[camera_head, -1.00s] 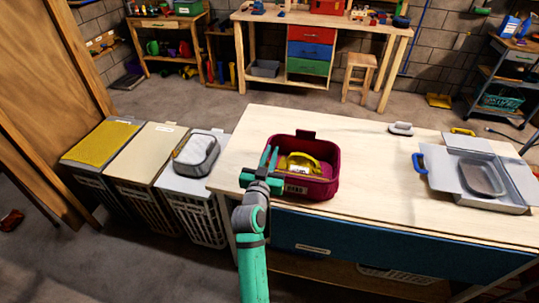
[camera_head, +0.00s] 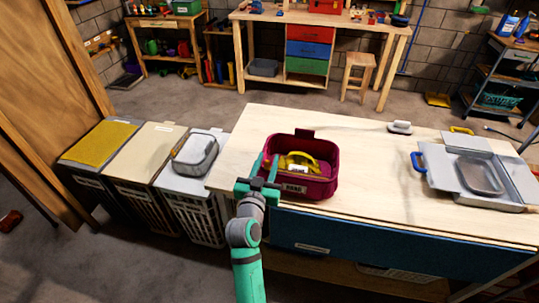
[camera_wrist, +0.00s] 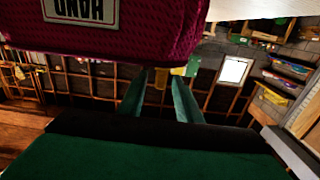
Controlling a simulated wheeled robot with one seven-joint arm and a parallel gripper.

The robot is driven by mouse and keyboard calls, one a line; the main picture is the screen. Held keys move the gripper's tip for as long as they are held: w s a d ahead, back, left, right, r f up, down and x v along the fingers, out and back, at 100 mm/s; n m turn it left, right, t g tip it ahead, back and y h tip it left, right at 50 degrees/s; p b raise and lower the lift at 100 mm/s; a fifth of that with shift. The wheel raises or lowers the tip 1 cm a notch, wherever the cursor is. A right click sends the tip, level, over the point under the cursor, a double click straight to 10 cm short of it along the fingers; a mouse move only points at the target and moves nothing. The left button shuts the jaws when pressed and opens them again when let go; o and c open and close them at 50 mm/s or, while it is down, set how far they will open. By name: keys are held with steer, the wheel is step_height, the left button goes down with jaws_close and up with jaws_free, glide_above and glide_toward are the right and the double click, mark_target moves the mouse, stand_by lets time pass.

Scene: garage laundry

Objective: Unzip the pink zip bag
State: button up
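My gripper (camera_head: 265,168) is at the container's left front corner. It also shows in the wrist view (camera_wrist: 160,92), fingers apart with nothing between them. I cannot tell whether a finger touches the container.
On the table (camera_head: 370,190) are a grey open case (camera_head: 440,168) at the right and a small grey-white object (camera_head: 400,127) at the back. Lidded hampers stand at the left, one bearing a grey mesh item (camera_head: 195,153). The table middle is clear.

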steer(key=v, duration=0.6)
steer(key=shift+s+a, duration=0.15)
steer(key=shift+s, duration=0.15)
steer(key=s+a+f+n+g+y, duration=0.1)
steer(key=s+f+n+y, duration=0.1)
steer(key=s+f, duration=0.65)
steer(key=s+a+f+n+y, duration=0.1)
steer(key=s+f+n+y, duration=0.15)
steer(key=s+f, duration=0.6)
steer(key=s+r, duration=0.2)
steer(key=s, duration=1.1)
steer(key=s+r+y, duration=0.1)
steer(key=s+r, duration=0.2)
steer(key=s, duration=1)
steer(key=shift+a+m+g, duration=0.3)
steer(key=shift+m+g, duration=0.1)
steer(key=shift+m, duration=0.05)
